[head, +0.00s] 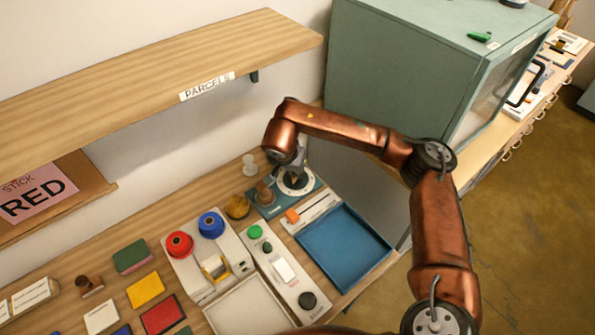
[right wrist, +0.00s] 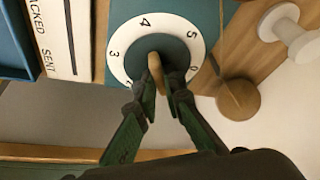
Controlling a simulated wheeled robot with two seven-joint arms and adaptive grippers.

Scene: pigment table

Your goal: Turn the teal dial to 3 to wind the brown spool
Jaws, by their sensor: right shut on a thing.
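The teal dial (head: 297,186) sits on a teal base at the back of the table, below the wall shelf. In the right wrist view the dial (right wrist: 120,40) has a white ring with 3, 4 and 5 readable; lower figures are partly hidden. My right gripper (right wrist: 160,88) is shut on the dial's tan knob (right wrist: 154,70), from above. Which number the knob points at is unclear. The brown spool (head: 265,192) stands beside the dial on the left; a brown round top (right wrist: 238,99) beside the dial in the wrist view appears to be it. My left gripper is out of view.
A white spool (head: 250,165) and a mustard spool (head: 237,207) stand close left of the dial. A slider strip (head: 314,210) and a blue tray (head: 345,248) lie in front. The parcel shelf (head: 150,70) and green cabinet (head: 410,80) are behind.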

